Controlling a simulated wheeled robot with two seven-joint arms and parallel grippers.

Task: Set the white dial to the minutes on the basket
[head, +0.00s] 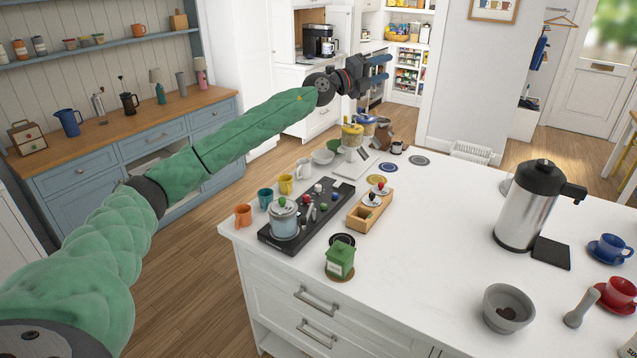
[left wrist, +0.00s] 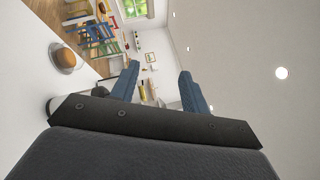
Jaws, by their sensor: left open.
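A black panel (head: 305,215) lies on the white counter with a pale blue lidded pot (head: 284,220) on its near end. Small coloured knobs sit on the panel; a small white one (head: 318,187) may be the white dial, but its setting is too small to read. My left gripper (head: 379,69) is open and empty, raised high beyond the counter's far end, well away from the panel. Its two blue fingers stand apart in the left wrist view (left wrist: 160,87). My right gripper is not in view.
Mugs line the panel's left. A steel jug (head: 527,205), a grey bowl (head: 508,308) and cups stand at right. The counter's middle is clear.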

